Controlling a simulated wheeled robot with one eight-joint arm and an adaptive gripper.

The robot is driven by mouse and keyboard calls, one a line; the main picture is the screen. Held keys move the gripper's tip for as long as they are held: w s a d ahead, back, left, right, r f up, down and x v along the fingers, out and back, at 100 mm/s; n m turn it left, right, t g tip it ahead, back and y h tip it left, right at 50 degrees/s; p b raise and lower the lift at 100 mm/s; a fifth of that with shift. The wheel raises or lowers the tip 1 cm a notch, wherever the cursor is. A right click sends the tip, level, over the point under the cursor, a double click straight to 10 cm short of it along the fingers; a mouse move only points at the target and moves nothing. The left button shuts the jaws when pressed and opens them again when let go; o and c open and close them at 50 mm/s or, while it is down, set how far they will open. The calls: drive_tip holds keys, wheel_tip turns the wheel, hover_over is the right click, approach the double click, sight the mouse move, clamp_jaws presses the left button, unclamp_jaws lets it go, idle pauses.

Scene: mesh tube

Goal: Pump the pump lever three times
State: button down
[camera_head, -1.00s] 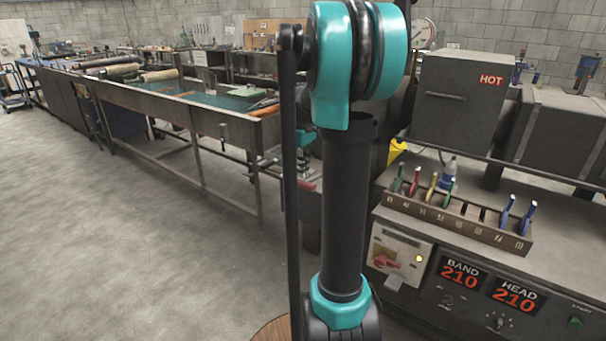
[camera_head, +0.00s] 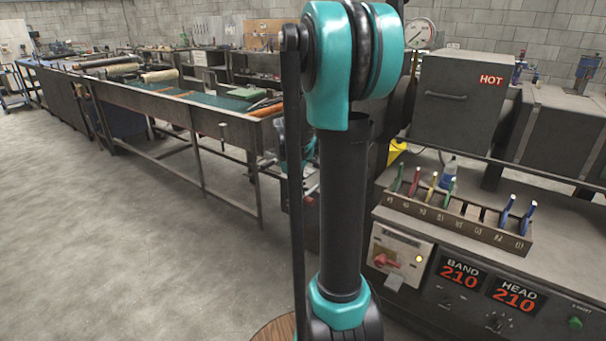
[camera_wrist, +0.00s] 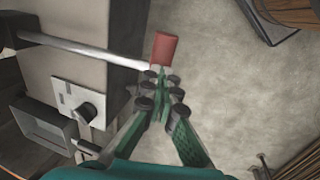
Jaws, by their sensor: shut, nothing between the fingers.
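The pump lever (camera_wrist: 95,51) is a pale metal rod with a red grip (camera_wrist: 164,48) at its right end in the wrist view. It runs across the front of a grey box. My gripper (camera_wrist: 161,82) has green fingers with dark joints. It is shut and empty, its tips right by the lower end of the red grip in the picture. I cannot tell whether they touch it. In the head view a small red patch (camera_head: 309,201), probably the grip, shows beside my arm, which hides most of the lever and gripper.
The grey box carries a plate with a dark knob (camera_wrist: 84,112). In the head view, a control bench (camera_head: 385,208) with a tool rack (camera_head: 480,232) and a box marked HOT (camera_head: 455,105) stands on the right. A long bench (camera_head: 190,110) runs back left. Open floor (camera_head: 110,230) lies at left.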

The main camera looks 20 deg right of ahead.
drive_tip(key=shift+t+h, duration=0.5)
drive_tip(key=shift+h, duration=0.3)
wheel_tip(320, 180, down, 5)
drive_tip(key=shift+r, duration=0.15)
drive_tip(key=shift+s+f+h, duration=0.15)
drive_tip(key=shift+f+h, duration=0.15)
drive_tip(key=shift+f, duration=0.35)
drive_tip(key=v, duration=1.4)
drive_tip(key=shift+d+r, duration=0.25)
drive_tip(key=shift+d, duration=0.15)
drive_tip(key=shift+w+r, duration=0.1)
drive_tip(key=shift+w, duration=0.15)
